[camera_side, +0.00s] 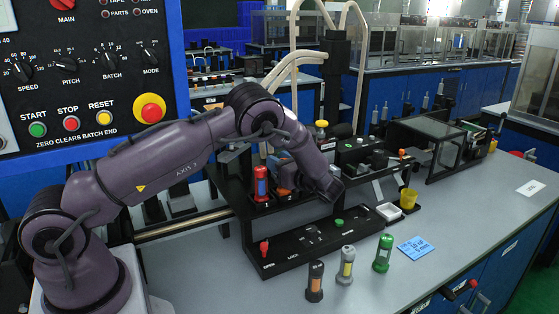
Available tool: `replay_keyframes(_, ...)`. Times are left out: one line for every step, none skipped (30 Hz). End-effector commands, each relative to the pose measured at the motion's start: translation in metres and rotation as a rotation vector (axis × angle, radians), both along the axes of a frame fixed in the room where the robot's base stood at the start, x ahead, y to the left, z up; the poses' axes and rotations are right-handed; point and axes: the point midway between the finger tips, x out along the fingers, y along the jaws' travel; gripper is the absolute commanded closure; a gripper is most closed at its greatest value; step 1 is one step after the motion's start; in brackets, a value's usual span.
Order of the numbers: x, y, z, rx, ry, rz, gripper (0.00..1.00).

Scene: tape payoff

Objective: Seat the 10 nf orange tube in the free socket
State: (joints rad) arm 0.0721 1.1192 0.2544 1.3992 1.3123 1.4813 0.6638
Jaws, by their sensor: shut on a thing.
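An orange tube (285,179) shows at the black holder, over the place marked 2, partly hidden by my forearm and wrist. My gripper (289,164) is around it, shut on it. The fingers are mostly hidden, and I cannot tell how deep the tube sits. A red and blue tube (261,184) stands upright beside it, at the place marked 1. The black holder (275,208) has a lower front panel with a red knob (264,247) and a green button (339,223).
Three tubes stand on the bench in front: a dark one with an orange band (315,281), a grey-yellow one (346,265) and a green one (383,253). A blue card (415,246), a white tray (388,211) and a yellow cup (408,199) lie right.

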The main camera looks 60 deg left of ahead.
Motion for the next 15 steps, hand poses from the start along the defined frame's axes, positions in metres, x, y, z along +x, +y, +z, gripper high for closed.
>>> replay_keyframes(0.0002,-0.0001,-0.0010,0.001,0.000,0.000,0.93)
replay_keyframes(0.0002,-0.0001,-0.0017,0.001,0.000,0.000,0.93)
replay_keyframes(0.0002,-0.0001,-0.0025,0.001,0.000,0.000,0.93)
replay_keyframes(0.0002,-0.0001,-0.0031,0.001,0.000,0.000,0.93)
replay_keyframes(0.0002,-0.0001,-0.0038,0.001,0.000,0.000,0.93)
replay_keyframes(0.0002,-0.0001,-0.0046,0.001,0.000,-0.001,0.93)
replay_keyframes(0.0002,-0.0001,-0.0051,0.001,-0.001,-0.001,0.93)
replay_keyframes(0.0003,0.0000,-0.0057,0.001,-0.001,-0.001,0.93)
replay_keyframes(0.0003,0.0000,-0.0052,0.000,-0.001,-0.001,0.59)
replay_keyframes(0.0003,0.0000,-0.0052,0.000,-0.001,0.000,0.57)
replay_keyframes(0.0003,0.0000,-0.0052,0.000,-0.001,0.000,0.57)
replay_keyframes(0.0002,-0.0001,-0.0052,0.000,-0.001,0.000,0.57)
replay_keyframes(0.0002,-0.0001,-0.0052,0.000,-0.001,0.000,0.57)
replay_keyframes(0.0002,-0.0001,-0.0052,0.000,-0.001,0.000,0.57)
replay_keyframes(0.0001,-0.0001,-0.0052,0.000,-0.001,0.000,0.57)
